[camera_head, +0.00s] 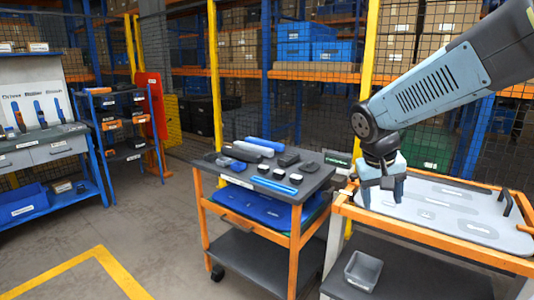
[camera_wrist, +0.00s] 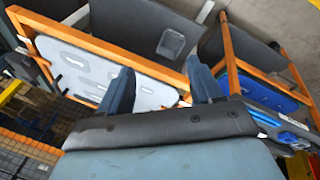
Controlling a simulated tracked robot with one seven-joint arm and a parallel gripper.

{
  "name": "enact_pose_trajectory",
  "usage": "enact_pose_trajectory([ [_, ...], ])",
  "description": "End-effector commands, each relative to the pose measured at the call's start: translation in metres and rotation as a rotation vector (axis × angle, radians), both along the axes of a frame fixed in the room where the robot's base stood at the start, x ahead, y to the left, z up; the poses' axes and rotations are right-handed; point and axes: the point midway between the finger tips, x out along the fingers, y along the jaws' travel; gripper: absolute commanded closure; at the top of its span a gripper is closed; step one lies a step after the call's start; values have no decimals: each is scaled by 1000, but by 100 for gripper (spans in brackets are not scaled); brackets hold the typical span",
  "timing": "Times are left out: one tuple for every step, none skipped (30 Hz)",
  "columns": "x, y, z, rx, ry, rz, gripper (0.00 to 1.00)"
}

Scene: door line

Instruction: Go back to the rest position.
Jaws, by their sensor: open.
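My gripper (camera_head: 382,196) hangs from my arm at the right of the head view, over the left end of a light grey panel (camera_head: 440,212) on an orange-framed cart. Its fingers point down and are apart, with nothing seen between them. In the wrist view my gripper (camera_wrist: 162,82) also shows its two blue-grey fingers spread and empty, with the panel (camera_wrist: 90,72) behind them. I cannot tell the exact height of the fingertips above the panel.
A second orange cart (camera_head: 297,190) stands left of the panel cart, with several dark and blue parts on top. A small grey bin (camera_head: 363,271) sits on the panel cart's lower shelf. A blue workbench (camera_head: 52,150) is at the far left. Yellow-posted mesh fencing runs behind; open floor lies left of centre.

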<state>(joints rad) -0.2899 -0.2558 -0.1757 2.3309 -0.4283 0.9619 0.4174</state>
Motion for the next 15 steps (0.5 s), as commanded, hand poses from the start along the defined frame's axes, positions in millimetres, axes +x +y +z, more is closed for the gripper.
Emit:
enact_pose_trajectory([
  [-11, -1, 7, 27, -20, 2, 35],
  [-17, 0, 10, 43, -30, 6, 35],
  [-24, 1, 14, 64, -43, 12, 35],
  [-30, 2, 17, 78, -54, 17, 35],
  [-36, 3, 20, 93, -64, 22, 35],
  [-43, 4, 23, 111, -80, 30, 35],
  [-49, 5, 26, 124, -92, 35, 35],
  [-54, 6, 29, 137, -104, 40, 35],
  [-62, 8, 32, 151, -121, 50, 35],
  [-68, 10, 34, 163, -135, 54, 35],
  [-73, 11, 37, 174, -147, 61, 35],
  [-80, 13, 40, 187, -166, 69, 35],
  [-86, 15, 42, 197, -180, 74, 35],
  [-91, 17, 44, 205, -193, 82, 35],
  [-97, 19, 46, 215, -211, 89, 35],
])
